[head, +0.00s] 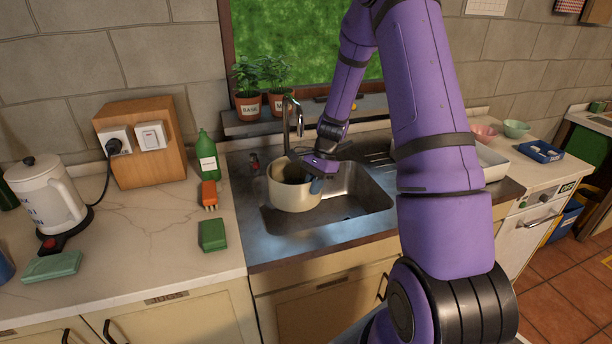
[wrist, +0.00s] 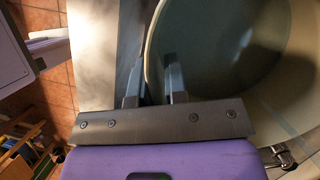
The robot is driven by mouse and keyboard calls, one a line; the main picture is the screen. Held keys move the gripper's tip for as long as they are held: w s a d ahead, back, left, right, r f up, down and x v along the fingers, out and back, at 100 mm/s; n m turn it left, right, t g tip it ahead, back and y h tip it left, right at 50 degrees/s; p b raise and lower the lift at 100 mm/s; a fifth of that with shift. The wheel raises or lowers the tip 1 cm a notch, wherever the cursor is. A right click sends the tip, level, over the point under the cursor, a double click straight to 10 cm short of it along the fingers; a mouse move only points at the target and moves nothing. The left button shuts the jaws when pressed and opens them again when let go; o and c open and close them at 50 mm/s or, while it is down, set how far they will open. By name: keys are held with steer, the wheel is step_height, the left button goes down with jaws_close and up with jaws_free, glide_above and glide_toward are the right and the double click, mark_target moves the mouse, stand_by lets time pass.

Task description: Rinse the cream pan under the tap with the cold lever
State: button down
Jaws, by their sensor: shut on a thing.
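The cream pan (head: 292,196) is held upright over the left part of the steel sink basin, beneath the tap (head: 291,118). My gripper (head: 317,184) is shut on the pan's right side. In the wrist view, my gripper's fingers (wrist: 152,88) straddle the wall of the pan (wrist: 152,50), and its inside looks grey-green and dim. I cannot make out running water. A lever with a red mark (head: 254,162) stands left of the tap. I cannot make out a cold lever; my gripper and the pan hide the area right of the tap.
The sink (head: 345,212) has free room right of the pan. On the left counter are a green bottle (head: 207,155), an orange brush (head: 209,194), a green sponge (head: 212,235) and a kettle (head: 45,195). Potted herbs (head: 248,106) stand on the sill. A white tray (head: 490,162) lies right.

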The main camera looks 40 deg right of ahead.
steer(key=shift+s+a, duration=0.4)
steer(key=shift+s, duration=1.05)
steer(key=shift+s+a, duration=0.45)
steer(key=shift+s, duration=0.95)
steer(key=shift+s+a, duration=0.4)
steer(key=shift+s, duration=1.05)
